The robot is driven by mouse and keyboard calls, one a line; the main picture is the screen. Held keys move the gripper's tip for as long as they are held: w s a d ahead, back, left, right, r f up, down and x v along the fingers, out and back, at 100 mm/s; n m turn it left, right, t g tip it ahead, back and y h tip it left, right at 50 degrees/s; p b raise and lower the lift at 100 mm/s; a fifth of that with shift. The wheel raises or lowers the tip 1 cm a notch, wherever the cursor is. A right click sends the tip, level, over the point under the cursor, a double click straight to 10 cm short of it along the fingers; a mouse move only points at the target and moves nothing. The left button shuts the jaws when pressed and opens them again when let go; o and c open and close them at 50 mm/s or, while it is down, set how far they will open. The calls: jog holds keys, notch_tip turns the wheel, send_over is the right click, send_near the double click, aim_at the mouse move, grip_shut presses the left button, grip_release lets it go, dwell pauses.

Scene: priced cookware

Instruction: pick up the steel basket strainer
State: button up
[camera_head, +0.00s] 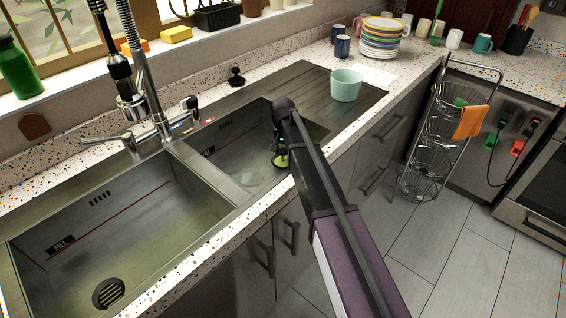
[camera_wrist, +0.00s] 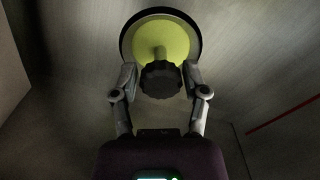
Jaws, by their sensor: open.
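In the wrist view a round yellow-green piece with a thin steel-like rim and a black ridged knob (camera_wrist: 161,80), which looks like the basket strainer (camera_wrist: 175,38), lies on the floor of the right sink basin. My gripper (camera_wrist: 160,76) is open, with one finger on each side of the knob. I cannot tell whether the fingers touch it. In the head view my gripper (camera_head: 279,146) reaches down into the right basin, and a bit of yellow-green (camera_head: 281,160) shows just below it. My arm hides part of this basin.
The divider (camera_head: 215,170) separates the right basin from the left basin, which has a dark drain (camera_head: 108,293). A mint bowl (camera_head: 345,85) stands on the drainboard. A tall tap (camera_head: 150,90) rises behind the sinks. A wire rack (camera_head: 430,150) stands to the right.

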jog(key=shift+f+b, duration=0.4)
jog(key=shift+f, duration=0.25)
grip_shut()
